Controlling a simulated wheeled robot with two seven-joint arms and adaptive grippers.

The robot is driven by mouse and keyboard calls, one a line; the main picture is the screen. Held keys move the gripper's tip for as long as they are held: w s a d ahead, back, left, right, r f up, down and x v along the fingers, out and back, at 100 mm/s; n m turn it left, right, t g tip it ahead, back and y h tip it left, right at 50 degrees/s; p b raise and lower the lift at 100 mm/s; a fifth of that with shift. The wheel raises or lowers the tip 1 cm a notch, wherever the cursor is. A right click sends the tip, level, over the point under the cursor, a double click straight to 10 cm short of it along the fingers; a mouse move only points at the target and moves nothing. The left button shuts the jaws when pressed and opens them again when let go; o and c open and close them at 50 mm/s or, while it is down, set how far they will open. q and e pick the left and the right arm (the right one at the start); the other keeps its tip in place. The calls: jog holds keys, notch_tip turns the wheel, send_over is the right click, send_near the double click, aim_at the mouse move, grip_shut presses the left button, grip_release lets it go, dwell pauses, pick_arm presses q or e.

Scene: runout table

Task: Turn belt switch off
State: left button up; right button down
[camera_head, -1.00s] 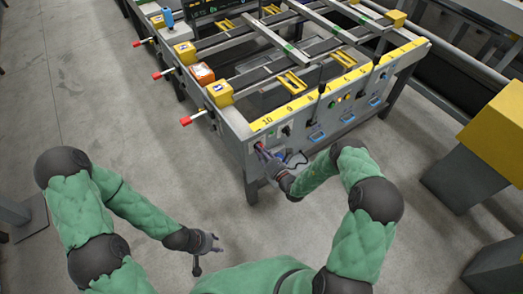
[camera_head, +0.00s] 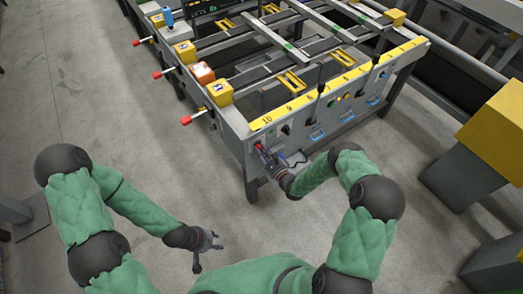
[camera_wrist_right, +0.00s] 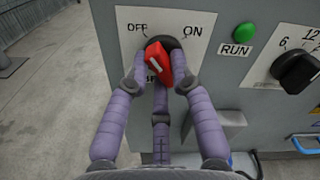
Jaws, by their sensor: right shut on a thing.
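The belt switch is a red handle (camera_wrist_right: 158,64) on a black round base, on a white plate (camera_wrist_right: 188,22) marked OFF at left and ON at right. The handle's top leans a little left, toward OFF. In the head view the red switch (camera_head: 259,147) is at the left end of the table's front panel. My right gripper (camera_wrist_right: 160,82) is shut on the red handle, with fingers at its left and right sides and one below. In the head view my right gripper (camera_head: 268,158) is at the panel. My left gripper (camera_head: 211,243) is open and empty above the floor.
A green RUN button (camera_wrist_right: 244,33) and a black rotary knob (camera_wrist_right: 296,72) are right of the switch. Blue handles (camera_head: 317,135) and dark upright levers (camera_head: 321,88) sit along the panel. The floor (camera_head: 90,120) at left is clear.

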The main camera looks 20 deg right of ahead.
jog(key=shift+n, duration=0.8)
jog(key=c, duration=1.1)
grip_release()
jog(key=shift+o, duration=0.2)
jog(key=v, duration=1.2)
jog(key=shift+a, duration=0.1)
